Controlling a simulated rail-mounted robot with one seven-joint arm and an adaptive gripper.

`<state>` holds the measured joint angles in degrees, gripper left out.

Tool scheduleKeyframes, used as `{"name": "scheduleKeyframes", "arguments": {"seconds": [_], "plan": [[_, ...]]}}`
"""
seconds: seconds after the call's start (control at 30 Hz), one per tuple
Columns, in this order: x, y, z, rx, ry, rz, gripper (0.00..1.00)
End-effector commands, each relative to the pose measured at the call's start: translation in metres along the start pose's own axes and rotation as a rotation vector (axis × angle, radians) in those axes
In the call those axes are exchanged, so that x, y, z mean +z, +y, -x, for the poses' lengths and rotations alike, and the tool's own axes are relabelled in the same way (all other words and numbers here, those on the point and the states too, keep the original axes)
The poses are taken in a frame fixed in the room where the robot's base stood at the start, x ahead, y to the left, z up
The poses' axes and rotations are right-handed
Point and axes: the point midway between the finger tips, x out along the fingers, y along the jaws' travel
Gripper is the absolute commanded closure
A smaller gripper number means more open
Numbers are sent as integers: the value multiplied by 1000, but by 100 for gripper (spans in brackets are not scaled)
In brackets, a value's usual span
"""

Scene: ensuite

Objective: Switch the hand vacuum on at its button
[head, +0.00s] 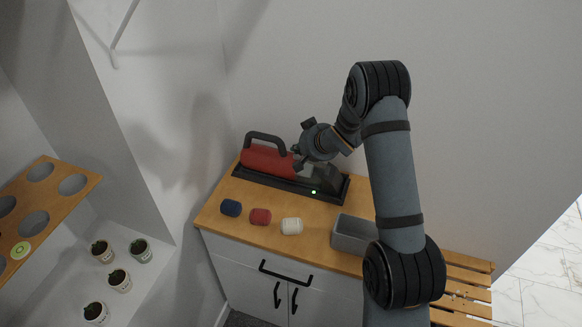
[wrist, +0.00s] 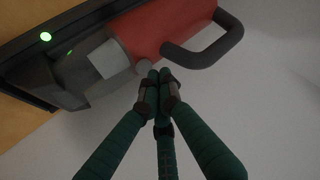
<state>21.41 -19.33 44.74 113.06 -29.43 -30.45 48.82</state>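The hand vacuum (head: 262,160) is red with a dark handle. It lies in a black dock (head: 272,182) at the back of the wooden cabinet top, and a small green light (head: 313,192) glows on the dock. My gripper (head: 298,158) is over the vacuum's middle in the head view. Contact cannot be told.
Blue, red and white rolls (head: 260,217) lie in front of the dock. A grey open bin (head: 353,234) stands at right. A wooden rack with holes (head: 80,170) and several potted plants (head: 119,280) are at left. Walls stand close behind.

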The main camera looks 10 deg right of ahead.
Motion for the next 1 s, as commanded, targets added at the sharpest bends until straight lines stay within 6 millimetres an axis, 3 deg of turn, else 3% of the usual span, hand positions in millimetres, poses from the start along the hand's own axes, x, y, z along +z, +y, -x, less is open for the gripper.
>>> {"name": "scheduleKeyframes", "arguments": {"seconds": [1.0], "plan": [[6, 3, -7, 0, 0, 0, 100]]}}
